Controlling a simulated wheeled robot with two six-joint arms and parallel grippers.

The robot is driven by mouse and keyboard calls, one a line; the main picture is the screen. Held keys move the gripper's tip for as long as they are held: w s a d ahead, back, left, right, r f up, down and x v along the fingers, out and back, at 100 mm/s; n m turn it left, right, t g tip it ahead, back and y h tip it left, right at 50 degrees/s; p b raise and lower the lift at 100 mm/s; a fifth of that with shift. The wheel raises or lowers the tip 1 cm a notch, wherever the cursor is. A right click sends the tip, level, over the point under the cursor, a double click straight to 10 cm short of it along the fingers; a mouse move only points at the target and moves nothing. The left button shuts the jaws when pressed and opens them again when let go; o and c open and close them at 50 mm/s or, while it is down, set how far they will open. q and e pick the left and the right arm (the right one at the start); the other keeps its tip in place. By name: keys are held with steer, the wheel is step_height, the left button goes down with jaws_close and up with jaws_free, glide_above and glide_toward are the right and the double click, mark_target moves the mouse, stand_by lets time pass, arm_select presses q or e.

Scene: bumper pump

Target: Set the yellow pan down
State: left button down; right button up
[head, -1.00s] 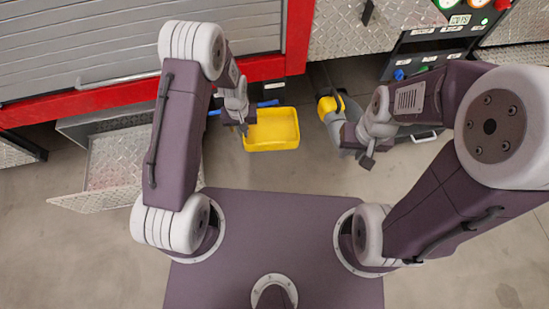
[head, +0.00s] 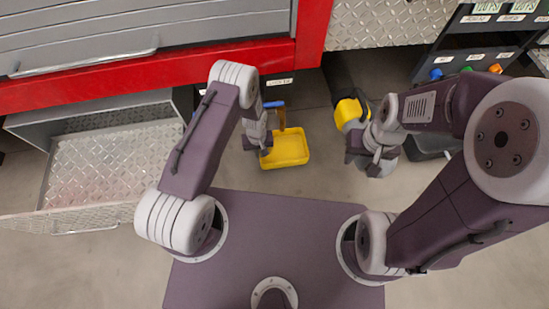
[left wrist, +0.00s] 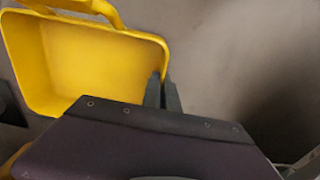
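The yellow pan (head: 290,148) is an open rectangular tray with a raised handle (head: 281,115) with blue at its far end. My left gripper (head: 265,150) is at the pan's left side. In the left wrist view, its two fingers (left wrist: 162,92) are close together on either side of the edge of the yellow pan (left wrist: 95,65), so it looks shut on that wall. The pan looks empty and roughly level. Whether its bottom touches the floor cannot be told. My right gripper (head: 372,165) is beside a dark hose with a yellow collar (head: 350,110); its fingers are unclear.
An open diamond-plate drawer (head: 110,165) stands at the left, below the grey shutter (head: 150,35) and red bumper (head: 150,75). A dark panel with coloured knobs (head: 466,70) is at the right. Bare floor (head: 325,170) lies right of the pan.

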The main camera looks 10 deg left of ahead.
arm_select(q)
step_height(320, 180, down, 10)
steer(key=b, duration=0.6)
steer(key=shift+r, duration=0.4)
steer(key=shift+f, duration=0.2)
steer(key=c, duration=1.6)
jaws_free()
steer(key=shift+c, duration=0.2)
steer(key=shift+r, duration=0.15)
